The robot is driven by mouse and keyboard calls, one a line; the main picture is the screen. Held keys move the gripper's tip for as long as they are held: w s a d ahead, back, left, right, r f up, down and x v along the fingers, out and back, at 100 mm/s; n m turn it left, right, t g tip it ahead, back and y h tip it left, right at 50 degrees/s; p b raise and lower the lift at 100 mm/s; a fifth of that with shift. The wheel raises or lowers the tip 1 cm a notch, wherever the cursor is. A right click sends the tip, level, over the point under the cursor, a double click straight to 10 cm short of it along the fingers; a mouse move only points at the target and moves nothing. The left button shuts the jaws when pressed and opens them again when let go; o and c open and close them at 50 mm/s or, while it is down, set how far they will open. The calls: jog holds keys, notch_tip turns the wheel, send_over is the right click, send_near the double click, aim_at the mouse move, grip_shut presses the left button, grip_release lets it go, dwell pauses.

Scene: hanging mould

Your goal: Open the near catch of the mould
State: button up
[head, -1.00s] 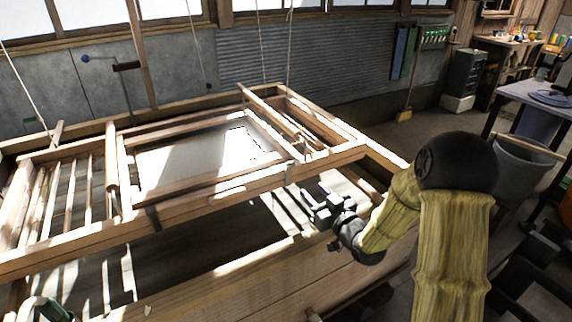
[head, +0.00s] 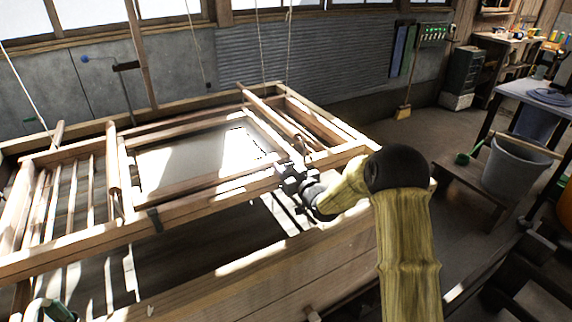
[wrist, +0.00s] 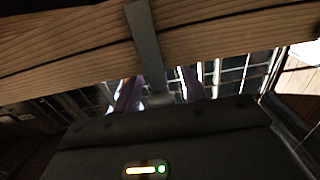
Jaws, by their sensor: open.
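The wooden mould (head: 220,195) hangs level over a wooden vat. In the wrist view its beam (wrist: 230,30) crosses the top, with a grey metal strap, seemingly the near catch (wrist: 145,40), running down over it. The strap's lower end sits between the two purplish fingers of my gripper (wrist: 160,90). The fingers are open, one on each side; I cannot tell whether they touch it. In the head view my gripper (head: 293,180) is at the beam's right part and hides this catch. Another dark metal fitting (head: 153,218) sits further left on the same beam.
The wooden vat (head: 250,272) lies below, its front edge close under my arm. Cords (head: 188,45) hang from above. A grey bucket (head: 515,170) and a low bench (head: 465,183) stand at the right.

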jog(key=shift+w+a, duration=0.2)
jog(key=shift+w, duration=0.1)
jog(key=shift+c, duration=0.4)
grip_shut()
